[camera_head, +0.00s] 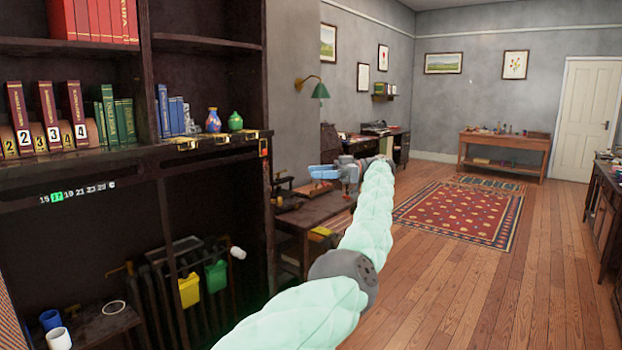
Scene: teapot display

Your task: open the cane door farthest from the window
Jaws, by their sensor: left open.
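A narrow strip of tan, woven-looking panel (10,322) shows at the lower left edge. It may be part of a cane door, but most of it is out of frame. I cannot tell whether it is open or shut. No window is in view. My left gripper (326,172), small, grey and light blue, is at the end of my pale green arm, well right of that panel. It is open, points left and shows nothing held. It is in front of a side table in the view. My right gripper is not in view.
A dark bookcase (147,100) with books and two small vases fills the left. Below are a radiator (190,310) and white and blue cups. A wooden side table (312,215) stands beyond. Open wood floor and a red rug (460,212) lie to the right.

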